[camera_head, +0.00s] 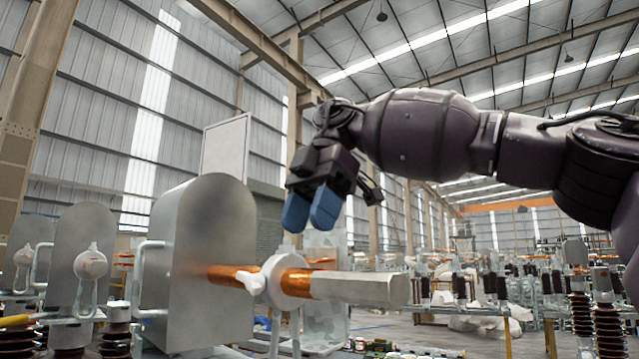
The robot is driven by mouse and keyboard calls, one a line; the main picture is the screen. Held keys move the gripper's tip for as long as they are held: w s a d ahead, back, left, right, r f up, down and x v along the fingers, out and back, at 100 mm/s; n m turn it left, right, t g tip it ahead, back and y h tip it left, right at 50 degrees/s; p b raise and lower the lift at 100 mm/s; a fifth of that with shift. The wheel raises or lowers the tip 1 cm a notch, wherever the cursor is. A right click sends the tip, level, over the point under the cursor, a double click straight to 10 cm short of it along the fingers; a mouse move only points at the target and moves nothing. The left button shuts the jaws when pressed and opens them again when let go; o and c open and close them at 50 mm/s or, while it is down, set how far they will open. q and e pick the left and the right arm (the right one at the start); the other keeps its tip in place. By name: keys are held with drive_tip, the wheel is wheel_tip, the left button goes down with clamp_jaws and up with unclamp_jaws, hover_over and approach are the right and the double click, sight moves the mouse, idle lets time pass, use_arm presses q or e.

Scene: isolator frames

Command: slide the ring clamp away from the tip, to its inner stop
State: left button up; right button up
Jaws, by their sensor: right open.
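The ring clamp (287,281) is a white ring with a small white knob on its left. It sits around a copper rod (226,275) that sticks out from a grey rounded metal housing (205,250). Copper shows on both sides of the ring, with a gap between it and the housing. The rod ends at the right in a silver faceted tip (365,288). My right gripper (312,212) points down with blue fingertips, above the ring in the picture and apart from it. It is open and empty. My left gripper is not in view.
More grey plates with white round fittings (90,264) stand at the left, with pale handle bars. Dark ribbed insulators (608,325) stand at the lower right. Open air surrounds the silver tip; the hall floor lies behind.

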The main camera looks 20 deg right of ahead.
drive_tip(key=v, duration=0.6)
drive_tip(key=shift+r+p, duration=0.25)
drive_tip(key=shift+p, duration=0.05)
drive_tip(key=shift+d, duration=0.1)
